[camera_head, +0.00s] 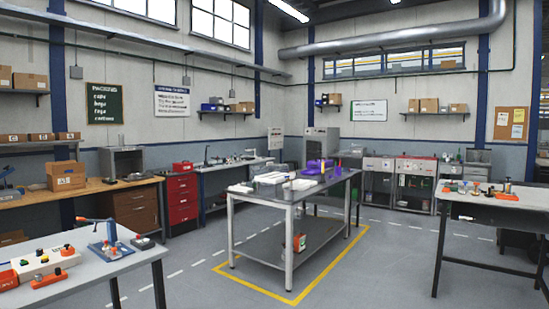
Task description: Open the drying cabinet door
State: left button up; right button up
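Neither of my grippers is in view. A tall grey cabinet (322,146) with a dark front panel stands at the back, behind the central table; its lower part is hidden by that table and the things on it. A smaller grey box-shaped cabinet (124,162) sits on the wooden workbench at the left. Neither has a label I can read, so I cannot tell which is the drying cabinet. Both are too small and far away to tell surely whether a door is open or shut.
The central table (262,241) holds grey trays and purple parts, inside a yellow floor outline. A table (92,262) at front left and another (500,203) at right hold small parts. A red drawer unit (181,200) stands at left. Grey floor (185,260) is clear between them.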

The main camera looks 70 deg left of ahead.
aim_at(324, 139)
jog(key=j+u, duration=0.1)
jog(key=u, duration=1.8)
jog(key=i+l+z, duration=0.25)
jog(key=i+z, duration=0.15)
jog(key=i, duration=0.35)
jog(key=i+z, duration=0.4)
jog(key=i, duration=2)
jog(key=i+u, duration=0.15)
jog(key=i, duration=0.4)
jog(key=i+l+u, duration=0.2)
jog(key=i, duration=0.4)
jog(key=i+l+u, duration=0.15)
jog(key=i, duration=0.4)
jog(key=i+j+u, duration=0.25)
jog(key=i+u, duration=0.15)
jog(key=i, duration=0.6)
jog(key=i+l+u, duration=0.1)
jog(key=i+u, duration=0.3)
jog(key=i, duration=0.6)
jog(key=i+l+z, duration=0.1)
jog(key=i+z, duration=0.25)
jog(key=i, duration=0.3)
jog(key=i+j+z, duration=0.1)
jog(key=i+z, duration=0.25)
jog(key=i, duration=0.25)
jog(key=i+j+z, duration=0.35)
jog(key=i, duration=0.3)
jog(key=i+z, duration=0.3)
jog(key=i, duration=1.4)
